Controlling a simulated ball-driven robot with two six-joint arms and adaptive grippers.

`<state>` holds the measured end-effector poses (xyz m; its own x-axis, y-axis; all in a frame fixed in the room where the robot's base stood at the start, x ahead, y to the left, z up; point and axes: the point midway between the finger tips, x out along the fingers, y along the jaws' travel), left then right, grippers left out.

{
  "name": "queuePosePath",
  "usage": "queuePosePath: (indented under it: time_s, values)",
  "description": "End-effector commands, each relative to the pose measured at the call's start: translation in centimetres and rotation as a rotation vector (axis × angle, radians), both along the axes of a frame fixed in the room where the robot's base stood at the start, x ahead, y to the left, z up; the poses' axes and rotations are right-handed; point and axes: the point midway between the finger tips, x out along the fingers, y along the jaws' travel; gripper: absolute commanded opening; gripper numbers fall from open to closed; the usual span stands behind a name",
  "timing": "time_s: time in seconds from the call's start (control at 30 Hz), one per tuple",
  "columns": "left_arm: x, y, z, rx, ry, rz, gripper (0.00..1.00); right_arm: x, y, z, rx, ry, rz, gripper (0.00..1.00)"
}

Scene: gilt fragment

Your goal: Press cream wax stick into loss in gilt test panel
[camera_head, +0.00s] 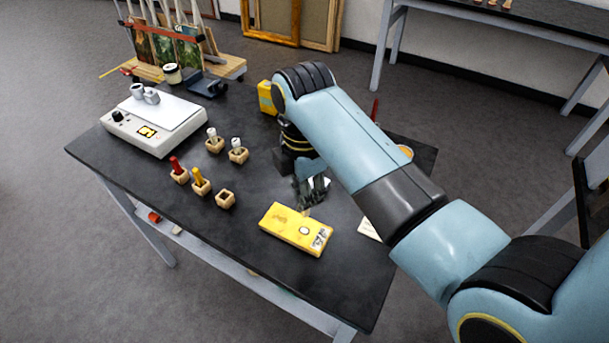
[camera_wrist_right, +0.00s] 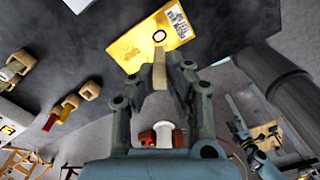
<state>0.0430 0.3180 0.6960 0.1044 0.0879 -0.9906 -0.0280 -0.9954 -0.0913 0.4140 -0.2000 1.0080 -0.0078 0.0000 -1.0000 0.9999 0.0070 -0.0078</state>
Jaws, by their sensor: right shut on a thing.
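The gilt test panel (camera_head: 285,222) is a yellow block lying on the dark table. Its loss (camera_head: 303,230) is a small pale round spot with a dark rim; it also shows in the wrist view (camera_wrist_right: 159,35). My right gripper (camera_head: 311,196) is just behind the panel, fingers pointing towards it. In the wrist view it (camera_wrist_right: 160,75) is shut on the cream wax stick (camera_wrist_right: 159,66). The stick's free end points at the loss and sits close to it; I cannot tell whether it touches the panel. My left gripper is not in view.
Wooden holders with a red stick (camera_head: 176,165), a yellow stick (camera_head: 198,178) and two pale sticks stand left of the panel. One holder (camera_head: 226,199) is empty. A white hotplate (camera_head: 152,125) stands at the left. A white card (camera_head: 369,229) lies right of the panel.

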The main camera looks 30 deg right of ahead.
Motion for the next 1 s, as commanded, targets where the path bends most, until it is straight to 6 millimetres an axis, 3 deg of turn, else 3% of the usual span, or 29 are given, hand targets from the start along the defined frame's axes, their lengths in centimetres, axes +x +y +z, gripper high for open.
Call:
queuePosePath:
  time_s: [0.2, 0.37, 1.0]
  values:
    - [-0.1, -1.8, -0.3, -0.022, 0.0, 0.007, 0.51, 0.0, 0.0, -0.1, 0.0, 0.001, 0.0, 0.0]
    - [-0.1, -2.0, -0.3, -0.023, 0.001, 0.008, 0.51, 0.0, 0.2, -0.1, -0.001, 0.002, 0.003, 0.0]
    - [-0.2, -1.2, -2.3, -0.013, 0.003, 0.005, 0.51, 0.0, 0.2, -5.3, -0.001, 0.002, 0.002, 0.0]
